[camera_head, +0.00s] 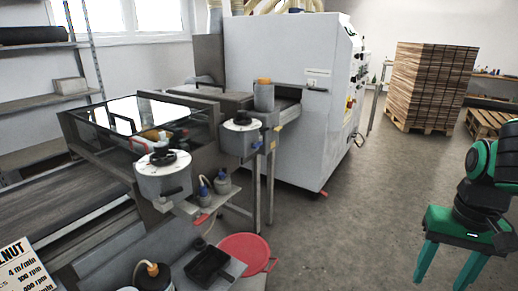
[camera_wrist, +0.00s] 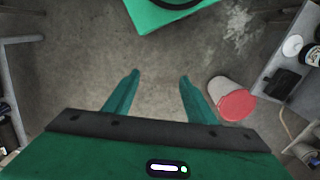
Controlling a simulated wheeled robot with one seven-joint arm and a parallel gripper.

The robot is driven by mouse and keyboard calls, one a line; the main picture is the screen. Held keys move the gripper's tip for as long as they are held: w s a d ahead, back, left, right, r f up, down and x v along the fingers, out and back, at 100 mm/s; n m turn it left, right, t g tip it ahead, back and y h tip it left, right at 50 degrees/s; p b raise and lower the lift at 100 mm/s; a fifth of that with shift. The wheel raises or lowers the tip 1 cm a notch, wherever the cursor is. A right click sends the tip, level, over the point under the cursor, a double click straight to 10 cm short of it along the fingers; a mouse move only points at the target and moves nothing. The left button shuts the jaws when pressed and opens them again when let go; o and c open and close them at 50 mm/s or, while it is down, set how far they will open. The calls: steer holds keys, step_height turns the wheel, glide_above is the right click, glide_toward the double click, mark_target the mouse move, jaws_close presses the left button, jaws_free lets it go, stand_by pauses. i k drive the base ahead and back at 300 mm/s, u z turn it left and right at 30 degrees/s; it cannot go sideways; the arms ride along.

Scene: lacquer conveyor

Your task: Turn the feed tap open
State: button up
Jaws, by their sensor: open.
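Two grey drum-shaped units with white dial faces and black knobs stand on the conveyor machine in the head view, a nearer one (camera_head: 162,184) and a farther one (camera_head: 242,143). A small red handle-like part (camera_head: 201,219) shows below the nearer unit, beside a shelf. I cannot tell which of these parts is the feed tap. My gripper (camera_head: 440,282) is at the lower right of the head view, over open floor and well away from the machine. Its two green fingers are apart and empty, also in the wrist view (camera_wrist: 160,76).
A red-topped bucket (camera_head: 243,253) stands on the floor by the machine; it also shows in the wrist view (camera_wrist: 232,102). A low side table (camera_head: 230,268) holds bottles and a black tray (camera_head: 208,265). A pallet of stacked boards (camera_head: 430,85) stands behind. The floor between is clear.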

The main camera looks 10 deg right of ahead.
mark_target(255, 146)
steer(key=k, duration=1.3)
steer(key=z, duration=0.4)
steer(key=i, duration=1.95)
steer(key=u, duration=0.85)
